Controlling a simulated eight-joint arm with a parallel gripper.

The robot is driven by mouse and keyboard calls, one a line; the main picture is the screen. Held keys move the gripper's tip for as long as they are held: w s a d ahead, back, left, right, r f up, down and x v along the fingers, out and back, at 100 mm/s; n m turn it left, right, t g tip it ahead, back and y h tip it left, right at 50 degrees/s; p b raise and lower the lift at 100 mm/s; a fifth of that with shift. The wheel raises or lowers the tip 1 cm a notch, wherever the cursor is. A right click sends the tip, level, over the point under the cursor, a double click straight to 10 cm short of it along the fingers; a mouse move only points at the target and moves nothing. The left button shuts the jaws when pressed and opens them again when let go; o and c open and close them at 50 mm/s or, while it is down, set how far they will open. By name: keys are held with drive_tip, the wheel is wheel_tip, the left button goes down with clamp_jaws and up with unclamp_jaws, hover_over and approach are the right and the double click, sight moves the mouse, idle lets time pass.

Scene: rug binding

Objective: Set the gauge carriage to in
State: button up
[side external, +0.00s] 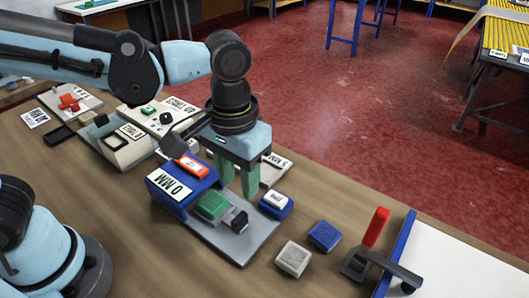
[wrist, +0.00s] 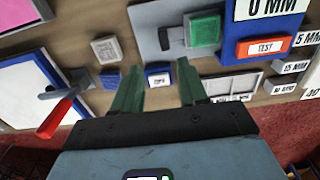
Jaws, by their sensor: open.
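The gauge stands on the table as a blue housing (side external: 171,193) marked 0 MM with an orange-red TEST button (wrist: 264,47). A grey metal plate (side external: 238,246) extends from it. On the plate sit a green block (side external: 212,206) by the housing and a small dark piece (side external: 239,220) beside it, which shows as a black bracket in the wrist view (wrist: 165,38). I cannot tell for sure which part is the carriage. My gripper (side external: 240,191) points down with green fingers apart and empty, beside the plate's far side. The fingers (wrist: 159,67) also show in the wrist view.
A blue block with a white label (side external: 276,204) lies close to my fingers. A blue block (side external: 325,236), a grey block (side external: 293,259) and a red-handled lever (side external: 374,228) stand rightward. A labelled tray (wrist: 235,85) lies behind the gauge. Other devices (side external: 125,145) crowd the left.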

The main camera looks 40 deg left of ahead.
drive_tip(key=w+a+r, duration=0.2)
drive_tip(key=a, duration=0.6)
drive_tip(key=w+a+r, duration=0.3)
drive_tip(key=a, duration=0.6)
drive_tip(key=shift+a, duration=0.25)
drive_tip(key=shift+w, duration=0.1)
approach(239, 217)
drive_tip(key=shift+f, duration=4.4)
